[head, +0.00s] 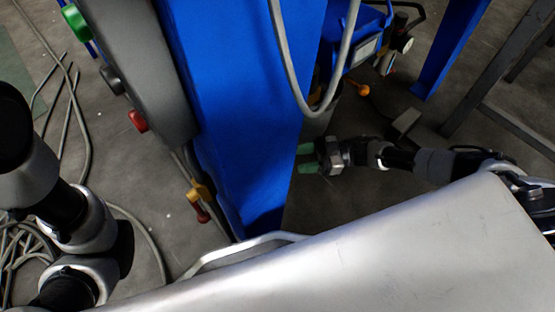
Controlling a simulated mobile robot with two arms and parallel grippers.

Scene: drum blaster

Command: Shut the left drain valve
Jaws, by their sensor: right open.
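A small valve with a yellow body and a dark red handle (201,205) sits low beside the left side of the blue column, on a thin grey pipe; it appears to be the left drain valve. Its handle points down in the picture; I cannot tell from this whether it is open or shut. My right gripper (306,158) has green fingertips set apart, with nothing between them. It is right of the blue column, across it from that valve. My left arm shows at the left edge, but its gripper is out of the picture.
The blue machine column (240,90) stands between my right gripper and the valve. An orange-yellow fitting (360,88) is at the right. Grey cables (78,140) lie on the floor at left.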

